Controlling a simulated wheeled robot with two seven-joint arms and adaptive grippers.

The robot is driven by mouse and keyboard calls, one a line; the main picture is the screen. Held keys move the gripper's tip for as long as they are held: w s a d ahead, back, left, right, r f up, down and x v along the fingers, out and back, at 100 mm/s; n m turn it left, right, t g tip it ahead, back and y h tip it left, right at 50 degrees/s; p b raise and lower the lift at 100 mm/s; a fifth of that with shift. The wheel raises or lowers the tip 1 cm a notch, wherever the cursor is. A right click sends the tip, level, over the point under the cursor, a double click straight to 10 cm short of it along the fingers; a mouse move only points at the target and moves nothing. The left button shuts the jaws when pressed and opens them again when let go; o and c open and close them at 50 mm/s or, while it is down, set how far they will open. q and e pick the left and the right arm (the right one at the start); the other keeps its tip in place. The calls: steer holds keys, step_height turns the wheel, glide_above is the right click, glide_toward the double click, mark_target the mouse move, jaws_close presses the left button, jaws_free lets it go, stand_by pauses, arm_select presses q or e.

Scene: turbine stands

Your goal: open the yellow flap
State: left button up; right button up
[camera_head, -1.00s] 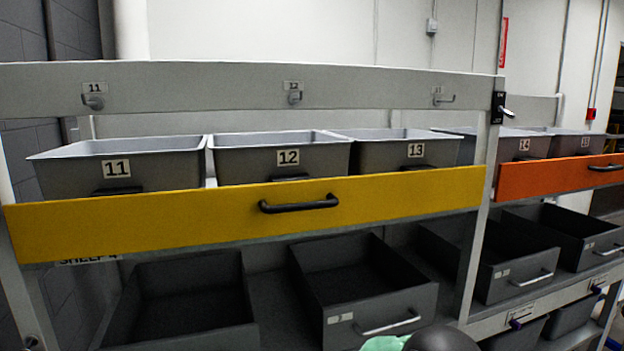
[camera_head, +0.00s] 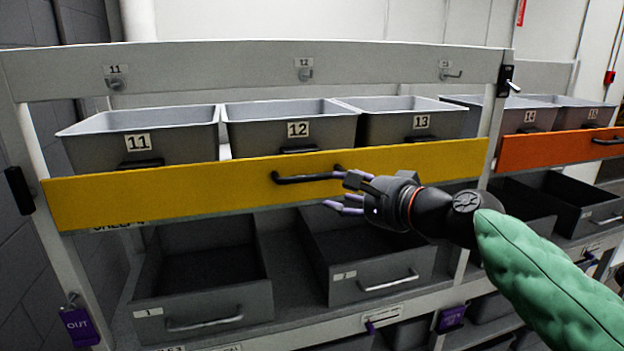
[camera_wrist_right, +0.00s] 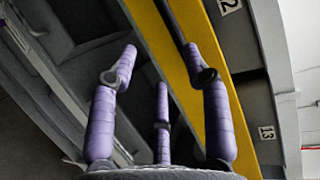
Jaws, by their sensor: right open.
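The yellow flap (camera_head: 160,193) is a long panel across the front of the shelf with bins 11, 12 and 13; it stands upright in front of them. Its black handle (camera_head: 298,179) is at the middle of the panel. My right gripper (camera_head: 340,192) is open and empty, its purple fingers at the handle's right end in the head view; I cannot tell whether they touch it. In the right wrist view the fingers (camera_wrist_right: 162,85) are spread, with the yellow flap (camera_wrist_right: 200,75) behind them. My left gripper is not in view.
Grey bins 11 (camera_head: 137,143), 12 (camera_head: 298,130) and 13 (camera_head: 421,122) stand behind the flap. Dark open bins (camera_head: 372,285) sit on the shelf below. An orange flap (camera_head: 550,150) is at the right, past a grey upright post (camera_head: 491,120).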

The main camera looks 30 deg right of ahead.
mark_target(311, 180)
steer(key=x, duration=0.3)
steer(key=r+p+x, duration=0.1)
steer(key=x, duration=0.2)
steer(key=p+x, duration=0.1)
steer(key=x, duration=0.2)
steer(key=shift+w+a+r, duration=0.2)
steer(key=shift+w, duration=0.25)
jaws_close()
